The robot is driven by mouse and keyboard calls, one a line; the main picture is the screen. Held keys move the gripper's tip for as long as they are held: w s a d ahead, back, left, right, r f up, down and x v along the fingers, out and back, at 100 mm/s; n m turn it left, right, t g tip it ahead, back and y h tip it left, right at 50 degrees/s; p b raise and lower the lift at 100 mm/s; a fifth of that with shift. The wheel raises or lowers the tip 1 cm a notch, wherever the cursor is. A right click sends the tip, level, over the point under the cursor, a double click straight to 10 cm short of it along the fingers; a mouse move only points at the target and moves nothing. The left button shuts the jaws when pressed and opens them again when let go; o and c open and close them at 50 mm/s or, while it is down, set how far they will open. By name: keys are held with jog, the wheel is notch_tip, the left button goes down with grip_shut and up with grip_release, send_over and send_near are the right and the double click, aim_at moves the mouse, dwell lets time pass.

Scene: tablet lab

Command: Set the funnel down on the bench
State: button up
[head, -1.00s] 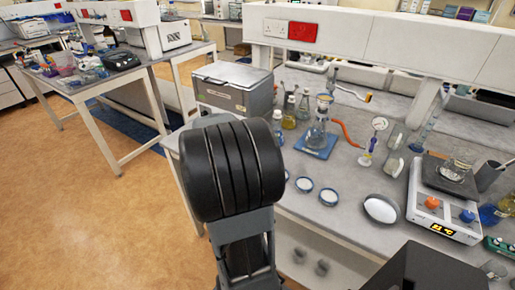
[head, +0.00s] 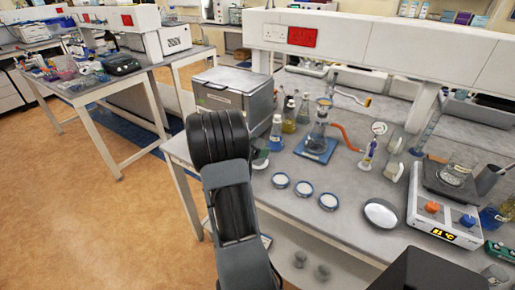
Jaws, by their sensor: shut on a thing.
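The bench (head: 350,222) is a grey lab bench on the right side of the head view. My own arm rises in front of its left front corner and hides part of the bench edge. My gripper is not in view; its fingers do not show around the arm. I cannot make out the funnel, and whether it is hidden behind the arm I cannot tell.
Petri dishes (head: 303,189) and a round white dish (head: 381,214) lie near the front edge. A hotplate (head: 437,210) is at right and a grey box (head: 234,98) at back left. Bare bench lies between the dishes.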

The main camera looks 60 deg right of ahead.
jog(key=shift+f, duration=0.4)
jog(key=shift+f, duration=0.1)
jog(key=o, duration=1.2)
jog(key=shift+f, duration=0.1)
jog(key=shift+c, duration=0.2)
